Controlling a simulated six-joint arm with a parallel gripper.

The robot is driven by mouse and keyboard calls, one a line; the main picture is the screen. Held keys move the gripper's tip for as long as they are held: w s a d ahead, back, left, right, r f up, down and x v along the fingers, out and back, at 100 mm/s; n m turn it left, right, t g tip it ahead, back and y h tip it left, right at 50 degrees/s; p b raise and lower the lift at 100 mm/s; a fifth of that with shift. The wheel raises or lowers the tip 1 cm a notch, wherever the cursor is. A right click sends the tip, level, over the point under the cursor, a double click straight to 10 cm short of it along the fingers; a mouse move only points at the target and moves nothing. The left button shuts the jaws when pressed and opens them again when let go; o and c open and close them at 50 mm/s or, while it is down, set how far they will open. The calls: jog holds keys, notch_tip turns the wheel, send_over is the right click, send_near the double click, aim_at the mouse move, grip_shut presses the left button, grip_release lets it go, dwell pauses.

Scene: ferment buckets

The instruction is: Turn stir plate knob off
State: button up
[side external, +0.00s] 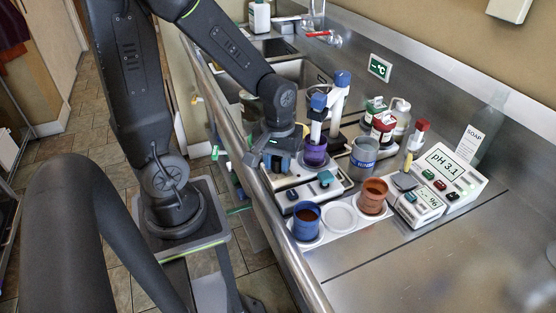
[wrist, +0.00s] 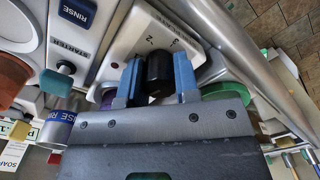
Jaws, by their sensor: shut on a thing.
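The stir plate (wrist: 128,42) is a white housing with printed dial marks, close in front of my gripper in the wrist view. Its black knob (wrist: 160,70) stands between my gripper's two blue fingers (wrist: 157,82). The fingers are shut on the knob from both sides. The knob's lower part and pointer are hard to make out, so its exact setting cannot be told. In the side view my gripper (side external: 281,164) is low at the counter's near edge, beside the purple vessel (side external: 314,152); the knob is hidden there.
A teal knob (side external: 326,178) sits on the white panel nearby, with labels STARTER and RINSE in the wrist view. A blue bucket (side external: 306,231) and an orange-brown bucket (side external: 373,204) stand to the right. A metal rail (side external: 283,240) runs along the front edge.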

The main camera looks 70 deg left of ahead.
jog(key=shift+n, duration=1.5)
jog(key=o, duration=0.9)
notch_tip(320, 180, up, 14)
jog(key=shift+f, duration=0.1)
jog(key=shift+s+d+r+m+t, duration=0.35)
jog(key=shift+s+d+m+t, duration=0.5)
jog(key=shift+m, duration=1.25)
jog(key=shift+s+d+r+m+t, duration=0.4)
jog(key=shift+d+m+t, duration=0.75)
jog(key=shift+m, duration=0.95)
jog(key=shift+s+d+r+m+t, duration=0.35)
jog(key=shift+s+d+m+t, duration=0.65)
jog(key=shift+m, duration=1.1)
